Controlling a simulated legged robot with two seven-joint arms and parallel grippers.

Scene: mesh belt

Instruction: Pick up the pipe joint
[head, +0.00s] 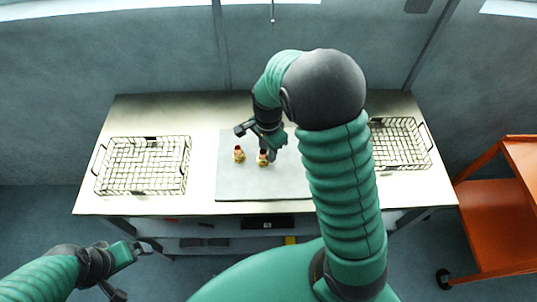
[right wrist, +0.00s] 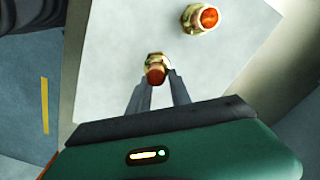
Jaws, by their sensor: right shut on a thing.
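Two brass pipe joints with orange-red ends are on the grey mat (head: 235,185) in the middle of the table. One pipe joint (head: 262,159) is at my right gripper (head: 266,150); in the right wrist view this joint (right wrist: 156,68) sits between the two fingertips, which are shut on it. The other pipe joint (head: 239,154) stands free to its left in the head view, and it also shows in the right wrist view (right wrist: 199,18). My left gripper (head: 130,272) hangs in front of the table at lower left, empty; its jaws are too unclear to judge.
A wire basket (head: 187,166) stands on the left of the table (head: 205,112). Another wire basket (head: 427,148) stands on the right, partly behind my right arm. An orange cart (head: 490,200) is at the far right. The mat's left part is clear.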

